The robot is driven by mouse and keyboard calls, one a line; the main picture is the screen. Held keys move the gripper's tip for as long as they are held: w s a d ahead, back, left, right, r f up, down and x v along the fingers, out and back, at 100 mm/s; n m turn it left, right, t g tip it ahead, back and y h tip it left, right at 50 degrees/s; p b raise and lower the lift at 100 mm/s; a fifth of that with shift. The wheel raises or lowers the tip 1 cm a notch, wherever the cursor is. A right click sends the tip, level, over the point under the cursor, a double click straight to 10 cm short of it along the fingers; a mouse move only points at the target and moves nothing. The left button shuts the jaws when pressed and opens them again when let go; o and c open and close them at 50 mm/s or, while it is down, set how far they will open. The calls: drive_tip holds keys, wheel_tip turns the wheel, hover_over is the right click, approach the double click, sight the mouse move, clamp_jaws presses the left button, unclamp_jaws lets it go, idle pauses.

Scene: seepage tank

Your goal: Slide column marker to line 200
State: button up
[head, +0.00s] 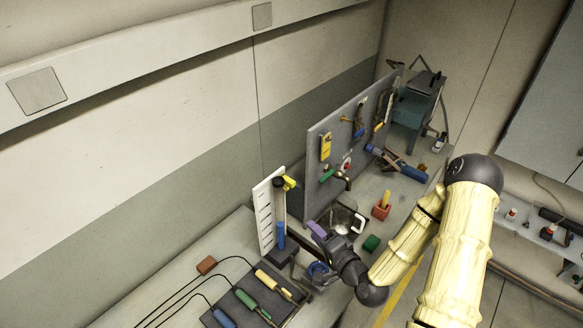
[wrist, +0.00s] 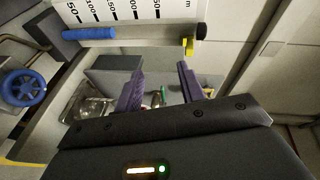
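The white scale board (head: 265,215) stands upright with black lines; in the wrist view (wrist: 125,12) it lies sideways with 50, 100, 150 and further numbers partly cut off. My gripper (head: 318,232) is at the board's right, below the marker. Its purple fingers (wrist: 160,84) are apart, with nothing held between them.
A blue handwheel (head: 318,270) is below my gripper, also in the wrist view (wrist: 24,88). A grey tool panel (head: 318,185) stands behind right. A red holder (head: 381,211) and green block (head: 371,243) are on the bench. A dark tray (head: 240,312) holds several handled tools with cables.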

drive_tip(key=r+m+t, duration=0.1)
drive_tip(key=r, duration=0.1)
drive_tip(key=r+m+t+p, duration=0.1)
drive_tip(key=m, duration=0.1)
drive_tip(key=shift+d+r, duration=0.4)
drive_tip(key=shift+w, duration=0.1)
drive_tip(key=shift+t, duration=0.3)
drive_tip(key=b+x, duration=0.4)
drive_tip(key=b, duration=0.1)
drive_tip(key=shift+w+d+f, duration=0.15)
drive_tip(key=shift+w+f, duration=0.05)
drive_tip(key=shift+w, duration=0.3)
drive_tip(key=shift+w+b, duration=0.1)
drive_tip(key=shift+b, duration=0.5)
drive_tip(key=b, duration=0.3)
drive_tip(key=shift+w+a, duration=0.2)
drive_tip(key=shift+a, duration=0.05)
drive_tip(key=b, duration=0.3)
drive_tip(key=shift+a+b, duration=0.3)
drive_tip(key=shift+b, duration=0.1)
